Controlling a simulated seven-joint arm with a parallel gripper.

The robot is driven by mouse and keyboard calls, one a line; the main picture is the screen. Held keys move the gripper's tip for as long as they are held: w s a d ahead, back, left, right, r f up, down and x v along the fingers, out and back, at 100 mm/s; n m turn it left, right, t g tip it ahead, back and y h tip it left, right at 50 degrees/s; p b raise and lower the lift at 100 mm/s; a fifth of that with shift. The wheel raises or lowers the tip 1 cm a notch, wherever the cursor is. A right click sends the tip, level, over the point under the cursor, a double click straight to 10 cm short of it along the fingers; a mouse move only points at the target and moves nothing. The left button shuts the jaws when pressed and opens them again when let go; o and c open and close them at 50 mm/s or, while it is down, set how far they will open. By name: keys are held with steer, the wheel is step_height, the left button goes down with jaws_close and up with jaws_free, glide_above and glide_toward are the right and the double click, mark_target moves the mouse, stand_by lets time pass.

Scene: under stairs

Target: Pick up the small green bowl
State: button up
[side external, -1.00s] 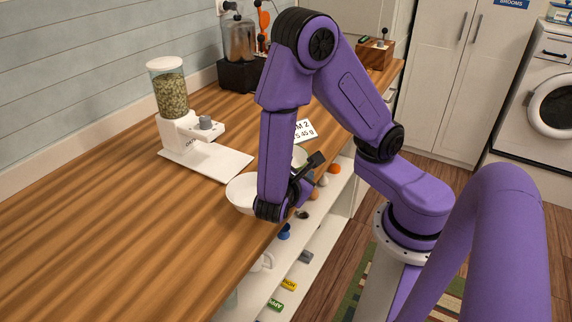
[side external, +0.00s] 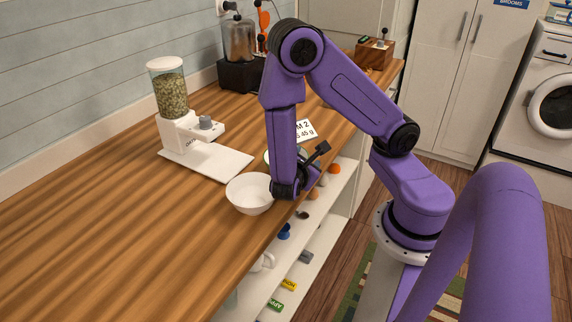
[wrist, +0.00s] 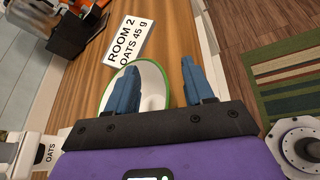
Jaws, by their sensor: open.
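The small bowl with a green rim and white inside (wrist: 152,88) is on the wooden counter in the wrist view. In the side external view only a sliver of its rim (side external: 267,157) shows, behind my arm. My gripper (wrist: 160,72) is open and empty. In the wrist view its left blue finger overlaps the bowl and its right finger lies right of the rim, over bare wood. The height of the fingers above the bowl is hard to tell.
A plain white bowl (side external: 249,194) stands beside my wrist near the counter edge. A grain dispenser (side external: 169,90) on a white scale base (side external: 225,160) is to the left. A card reading "ROOM 2 OATS 45 g" (wrist: 130,41) lies beyond the green-rimmed bowl. Open shelves (side external: 310,230) are below the edge.

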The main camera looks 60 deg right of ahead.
jaws_close()
steer(key=shift+r, duration=0.2)
step_height(320, 180, up, 10)
steer(key=shift+f, duration=0.15)
stand_by(0.8)
